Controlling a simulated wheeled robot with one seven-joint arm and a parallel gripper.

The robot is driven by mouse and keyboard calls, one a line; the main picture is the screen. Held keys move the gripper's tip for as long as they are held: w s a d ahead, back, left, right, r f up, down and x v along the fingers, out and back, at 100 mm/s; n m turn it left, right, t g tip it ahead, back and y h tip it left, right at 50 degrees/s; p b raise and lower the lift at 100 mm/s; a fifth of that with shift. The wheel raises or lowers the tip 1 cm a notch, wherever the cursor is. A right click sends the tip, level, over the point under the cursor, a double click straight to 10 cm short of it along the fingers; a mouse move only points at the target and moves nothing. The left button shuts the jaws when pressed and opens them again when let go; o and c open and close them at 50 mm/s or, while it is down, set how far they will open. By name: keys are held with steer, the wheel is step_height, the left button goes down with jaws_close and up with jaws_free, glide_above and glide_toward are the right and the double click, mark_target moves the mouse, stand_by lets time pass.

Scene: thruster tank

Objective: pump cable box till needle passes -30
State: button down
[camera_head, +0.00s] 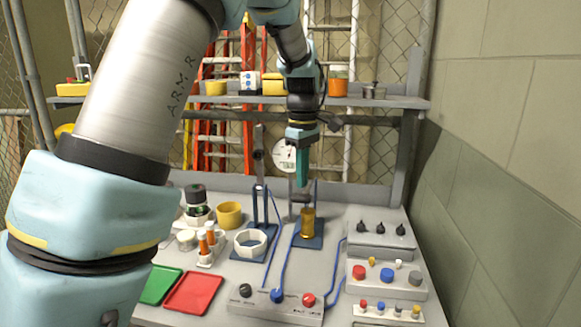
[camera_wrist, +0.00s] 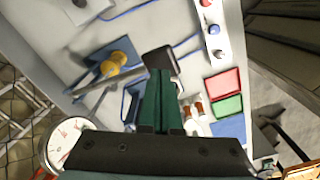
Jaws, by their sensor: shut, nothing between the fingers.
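My gripper (camera_head: 301,184) points down with its teal fingers together over the bench; the fingers (camera_wrist: 161,76) also show in the wrist view. A dark block (camera_wrist: 158,61) lies right at the fingertips in the wrist view; I cannot tell whether they touch it. A brass cylinder (camera_head: 308,222) stands on a blue base just below my gripper. A round white gauge (camera_head: 282,156) is behind my fingers, partly hidden. In the wrist view the gauge (camera_wrist: 67,141) shows a red needle; its reading is too small to tell. A grey box with knobs (camera_head: 262,304) has blue cables running from it.
The bench also holds a white ring (camera_head: 250,243), a yellow cup (camera_head: 229,214), a red tray (camera_head: 193,292), a green tray (camera_head: 160,285) and boxes with coloured knobs (camera_head: 387,274) at right. A shelf (camera_head: 390,102) crosses behind my arm. A wall (camera_head: 510,170) bounds the right side.

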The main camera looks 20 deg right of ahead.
mark_target(301, 195)
step_height(301, 195, down, 13)
steer(key=b, duration=0.7)
step_height(301, 195, up, 13)
steer(key=p, duration=1.1)
steer(key=shift+r, duration=0.1)
step_height(301, 195, down, 13)
steer(key=b, duration=0.7)
step_height(301, 195, up, 8)
steer(key=p, duration=0.7)
steer(key=shift+r, duration=2.45)
